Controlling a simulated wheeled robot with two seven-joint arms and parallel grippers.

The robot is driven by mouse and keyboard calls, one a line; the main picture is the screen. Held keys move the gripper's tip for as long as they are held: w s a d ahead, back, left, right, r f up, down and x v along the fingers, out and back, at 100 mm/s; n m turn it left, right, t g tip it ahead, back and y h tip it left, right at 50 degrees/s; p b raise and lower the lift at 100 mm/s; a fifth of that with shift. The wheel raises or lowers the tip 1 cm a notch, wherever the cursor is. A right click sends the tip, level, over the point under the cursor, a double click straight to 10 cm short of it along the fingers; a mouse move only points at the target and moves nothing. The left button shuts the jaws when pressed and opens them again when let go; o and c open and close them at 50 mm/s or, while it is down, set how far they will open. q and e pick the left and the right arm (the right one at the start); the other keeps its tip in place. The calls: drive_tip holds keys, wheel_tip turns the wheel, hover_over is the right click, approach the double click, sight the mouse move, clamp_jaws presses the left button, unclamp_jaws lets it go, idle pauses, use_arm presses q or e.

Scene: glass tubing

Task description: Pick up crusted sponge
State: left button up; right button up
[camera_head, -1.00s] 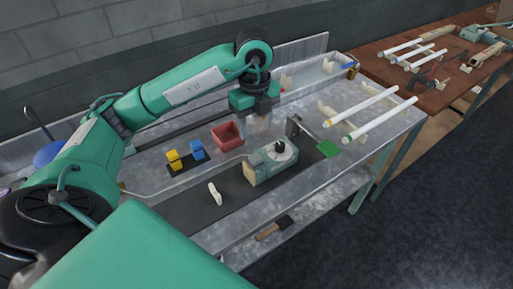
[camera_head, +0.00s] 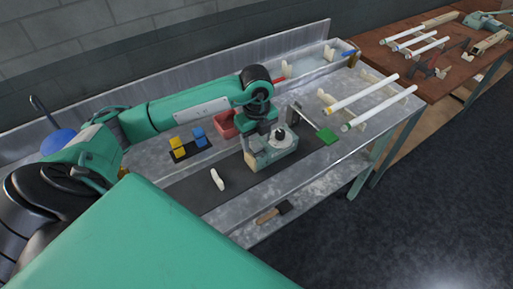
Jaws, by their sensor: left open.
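No object can be told for certain as the crusted sponge at this size. A yellow block (camera_head: 177,146) and a blue block (camera_head: 199,138) sit on a small dark tray (camera_head: 191,152) on the metal bench; either might be a sponge. My right gripper is not in view.
A white piece (camera_head: 217,180) lies on the dark mat (camera_head: 195,194). White tubes (camera_head: 362,94) rest on supports at the right. A wooden-handled brush (camera_head: 274,212) lies near the front edge.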

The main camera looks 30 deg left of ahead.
use_arm(q)
drive_tip(key=shift+f, duration=1.1)
drive_tip(key=c, duration=1)
drive_tip(key=shift+r, duration=0.15)
